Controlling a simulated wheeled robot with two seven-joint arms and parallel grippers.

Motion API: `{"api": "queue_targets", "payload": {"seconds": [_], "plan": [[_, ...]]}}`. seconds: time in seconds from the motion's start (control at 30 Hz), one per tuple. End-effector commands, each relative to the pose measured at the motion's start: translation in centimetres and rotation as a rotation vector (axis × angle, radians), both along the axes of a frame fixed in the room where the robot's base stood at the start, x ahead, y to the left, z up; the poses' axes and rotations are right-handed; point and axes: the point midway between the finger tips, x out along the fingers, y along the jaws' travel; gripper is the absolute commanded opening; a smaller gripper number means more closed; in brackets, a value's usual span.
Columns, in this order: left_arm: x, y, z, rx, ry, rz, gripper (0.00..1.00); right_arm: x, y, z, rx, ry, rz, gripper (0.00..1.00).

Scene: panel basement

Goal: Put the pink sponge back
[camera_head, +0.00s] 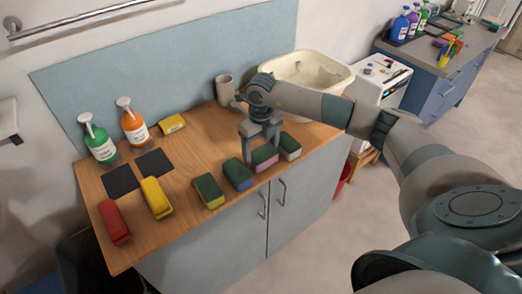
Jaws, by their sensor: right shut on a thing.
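The pink sponge (264,158), with a dark green top, lies in a row of sponges near the front edge of the wooden counter (200,150). My right gripper (261,148) points down over it and is shut on it, with one finger at each side. The fingers hide part of its top. It looks at or very near counter height; I cannot tell if it touches the wood. A blue sponge with a green top (237,174) is to its left, and a pale sponge with a dark top (290,147) is close on its right. My left gripper is not in view.
Further left lie a yellow-green sponge (208,191), a yellow block (156,197) and a red block (114,222). Green (102,150) and orange (134,130) bottles stand behind dark mats (121,180). A mug (225,90) and cream basin (330,74) stand at the back.

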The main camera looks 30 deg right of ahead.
Motion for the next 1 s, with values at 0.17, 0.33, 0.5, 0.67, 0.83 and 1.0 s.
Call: {"api": "queue_targets", "payload": {"seconds": [0.17,0.33,0.5,0.67,0.83,1.0], "plan": [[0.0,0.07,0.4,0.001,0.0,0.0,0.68,-0.01,-0.02,-0.71,0.0,0.0,0.001,0.55],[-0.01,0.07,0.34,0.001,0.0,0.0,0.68,-0.01,-0.03,-0.72,-0.001,0.0,0.001,0.55],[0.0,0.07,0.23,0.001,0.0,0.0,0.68,-0.02,-0.03,-0.82,-0.001,0.0,0.0,0.9],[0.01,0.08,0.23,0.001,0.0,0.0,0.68,-0.02,-0.04,-0.82,-0.001,0.0,0.0,0.92],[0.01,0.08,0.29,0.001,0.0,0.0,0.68,-0.02,-0.04,-0.76,-0.001,0.0,0.0,0.92],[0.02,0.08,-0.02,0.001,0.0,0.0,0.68,0.05,-0.05,-0.26,-0.001,-0.002,0.001,0.92]]}}
